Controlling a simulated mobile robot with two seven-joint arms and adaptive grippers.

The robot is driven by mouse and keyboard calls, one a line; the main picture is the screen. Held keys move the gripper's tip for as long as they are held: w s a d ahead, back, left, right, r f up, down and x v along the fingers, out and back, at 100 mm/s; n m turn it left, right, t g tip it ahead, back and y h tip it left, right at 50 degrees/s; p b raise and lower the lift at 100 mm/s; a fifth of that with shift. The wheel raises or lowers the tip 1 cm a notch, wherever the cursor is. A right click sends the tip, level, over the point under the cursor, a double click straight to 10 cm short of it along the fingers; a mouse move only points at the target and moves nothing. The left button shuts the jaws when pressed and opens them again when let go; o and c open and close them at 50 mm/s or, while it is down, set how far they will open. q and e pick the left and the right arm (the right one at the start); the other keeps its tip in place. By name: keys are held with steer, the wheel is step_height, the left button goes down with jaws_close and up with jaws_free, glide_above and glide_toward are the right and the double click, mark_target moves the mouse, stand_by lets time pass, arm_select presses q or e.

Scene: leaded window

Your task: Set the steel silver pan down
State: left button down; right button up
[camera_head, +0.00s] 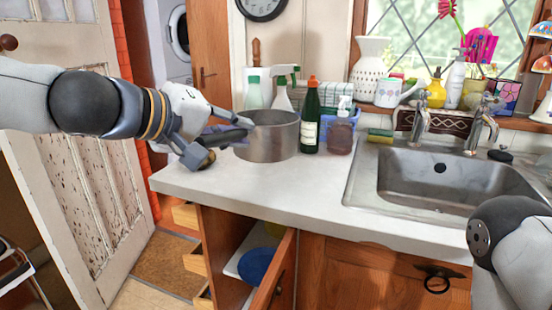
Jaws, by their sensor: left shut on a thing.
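The steel silver pan (272,138) is at the back left of the white counter, upright, in front of the spray bottles. My left gripper (232,133) comes in from the left and is shut on the pan's left side, at its handle or rim, which the fingers mostly hide. The pan's base looks close to the counter, but I cannot tell whether it touches. My right arm shows at the lower right; its gripper is out of view.
A green bottle (311,118) and a soap dispenser (341,132) stand just right of the pan. The sink (455,180) is further right. The white counter (255,185) is clear in front of the pan. Below, a cabinet door (277,275) and drawers stand open.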

mark_target(268, 154)
arm_select(q)
steer(key=w+d+f+b, duration=0.1)
steer(key=w+f, duration=0.1)
steer(key=w+d+f+b, duration=0.1)
steer(key=w+d+f, duration=0.1)
steer(key=w+f, duration=0.1)
steer(key=w+d+f+b, duration=0.1)
steer(key=w+f, duration=0.1)
steer(key=shift+w+d+f, duration=0.2)
steer(key=shift+w+f, duration=0.1)
steer(key=shift+f, duration=0.05)
steer(key=shift+w+d+f+b, duration=0.1)
steer(key=shift+w+b, duration=0.15)
steer(key=shift+b, duration=0.05)
steer(key=f, duration=0.1)
steer(key=f+b, duration=0.1)
steer(key=f, duration=0.1)
steer(key=shift+w+d+f, duration=0.3)
steer(key=shift+w+f, duration=0.1)
steer(key=shift+r, duration=0.2)
steer(key=shift+f, duration=0.15)
arm_select(e)
steer(key=s+f+g, duration=0.2)
steer(key=s+f, duration=0.4)
steer(key=shift+g, duration=0.3)
